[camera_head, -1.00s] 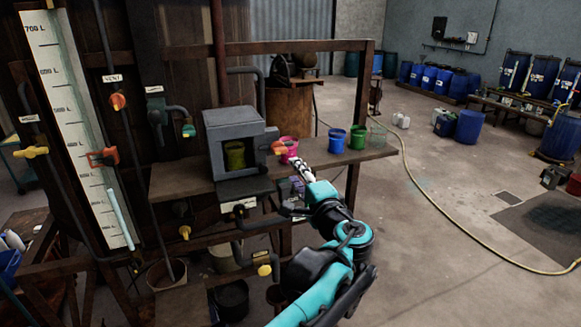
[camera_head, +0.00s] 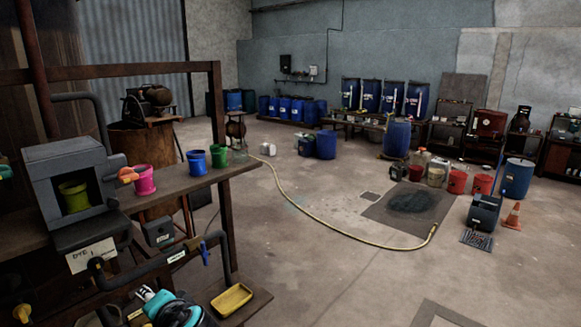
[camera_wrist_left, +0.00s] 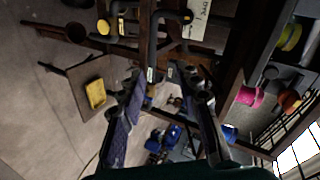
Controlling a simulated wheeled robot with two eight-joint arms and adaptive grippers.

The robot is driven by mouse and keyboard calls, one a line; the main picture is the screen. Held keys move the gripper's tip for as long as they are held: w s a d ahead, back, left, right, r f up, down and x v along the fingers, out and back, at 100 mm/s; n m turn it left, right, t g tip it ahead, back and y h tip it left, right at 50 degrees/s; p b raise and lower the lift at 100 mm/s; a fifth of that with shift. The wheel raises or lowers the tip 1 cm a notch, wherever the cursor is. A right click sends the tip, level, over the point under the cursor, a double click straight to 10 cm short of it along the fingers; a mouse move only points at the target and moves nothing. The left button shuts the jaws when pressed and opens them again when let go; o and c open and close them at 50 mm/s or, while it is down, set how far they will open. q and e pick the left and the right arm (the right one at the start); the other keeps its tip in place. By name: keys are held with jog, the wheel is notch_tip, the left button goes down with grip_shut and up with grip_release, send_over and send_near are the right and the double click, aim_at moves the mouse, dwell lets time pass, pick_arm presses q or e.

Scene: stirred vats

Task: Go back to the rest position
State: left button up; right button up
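In the left wrist view my left gripper (camera_wrist_left: 157,75) has its two dark fingers spread apart, with nothing held between them. Past the fingers are pipes, a yellow tray (camera_wrist_left: 96,93) and a pink cup (camera_wrist_left: 248,96). In the head view a teal and black part of my arm shows at the bottom edge, below the grey box; fingertips cannot be made out there. My right gripper is in neither view.
A grey box (camera_head: 62,160) holds a green cup (camera_head: 75,196). Pink (camera_head: 144,180), blue (camera_head: 196,162) and green (camera_head: 219,157) cups stand on the shelf. A yellow tray (camera_head: 232,299) sits low. A yellow hose (camera_head: 318,222) crosses the open floor at right.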

pick_arm(q)
jog(key=s+d+f+n+h+b, duration=0.1)
jog(key=s+d+f+h+b, duration=0.2)
jog(key=f, duration=0.8)
jog(key=s+d+f+n+g+h+b, duration=0.1)
jog(key=s+d+f+b, duration=0.4)
jog(key=f, duration=0.6)
jog(key=s+d+f+n+h+b, duration=0.3)
jog(key=f+b, duration=0.4)
jog(key=f, duration=0.4)
jog(key=shift+s+d+f+g+h+b, duration=0.35)
jog(key=shift+s+d+h, duration=0.4)
jog(key=shift+h, duration=0.45)
jog(key=shift+o, duration=0.4)
jog(key=shift+w, duration=0.1)
